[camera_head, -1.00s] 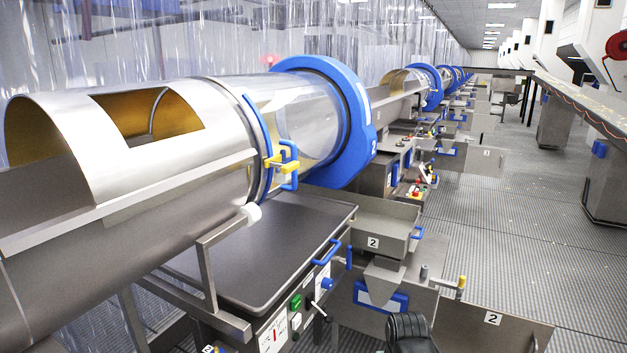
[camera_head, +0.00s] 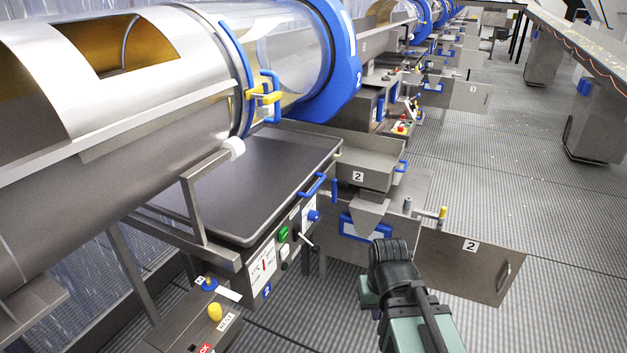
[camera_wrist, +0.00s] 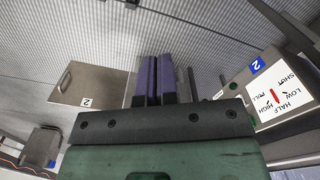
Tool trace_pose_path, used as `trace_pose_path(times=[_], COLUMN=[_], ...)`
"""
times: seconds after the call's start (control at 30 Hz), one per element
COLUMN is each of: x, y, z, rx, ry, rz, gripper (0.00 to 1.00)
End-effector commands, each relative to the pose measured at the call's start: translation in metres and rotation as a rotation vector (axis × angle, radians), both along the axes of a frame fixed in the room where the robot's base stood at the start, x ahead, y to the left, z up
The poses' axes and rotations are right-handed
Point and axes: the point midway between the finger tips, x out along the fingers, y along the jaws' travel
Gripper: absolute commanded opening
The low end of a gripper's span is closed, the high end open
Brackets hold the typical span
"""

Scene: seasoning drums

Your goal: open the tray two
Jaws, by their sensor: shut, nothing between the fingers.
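In the head view, a grey metal tray (camera_head: 345,163) marked 2 sits beside the drum stand, with a blue handle (camera_head: 403,167) at its right end. A hinged grey panel (camera_head: 465,262), also marked 2, stands lower right with a dark handle. In the wrist view this panel (camera_wrist: 92,84) is left of my gripper. My gripper (camera_wrist: 158,56) has its purple fingers together, with nothing between them. In the head view my arm's dark end is at the bottom, in front of the stand and apart from the tray; the fingers are not clear there.
The large steel and clear drum (camera_head: 285,40) with a blue ring is above left. A flat dark shelf (camera_head: 245,185) with a blue handle (camera_head: 313,186) is below it. A control panel (camera_head: 270,260) is left of my arm. The floor at right is open.

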Motion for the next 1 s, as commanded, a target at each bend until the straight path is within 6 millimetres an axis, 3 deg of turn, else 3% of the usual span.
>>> trace_pose_path(times=[0.03, 0.1, 0.17, 0.27, 0.37, 0.4, 0.5, 0.6, 0.73, 1.0], x=[0.0, 0.001, 0.015, 0.094, 0.194, 0.235, 0.325, 0.38, 0.396, 0.406], y=[0.0, -0.003, -0.008, 0.008, 0.035, 0.044, 0.053, 0.049, 0.042, 0.048], z=[-0.002, -0.013, -0.029, -0.058, -0.06, -0.052, -0.017, 0.025, 0.047, 0.044], rx=[0.0, 0.0, 0.003, 0.188, 0.483, 0.611, 0.918, 1.145, 1.266, 1.264], ry=[0.0, 0.0, 0.0, -0.07, -0.234, -0.307, -0.475, -0.589, -0.657, -0.661], rz=[-0.001, -0.008, -0.019, -0.058, -0.147, -0.201, -0.37, -0.54, -0.669, -0.676], gripper=[0.09, 0.2, 0.29, 0.41, 0.41, 0.41, 0.41, 0.41, 0.41, 0.41])
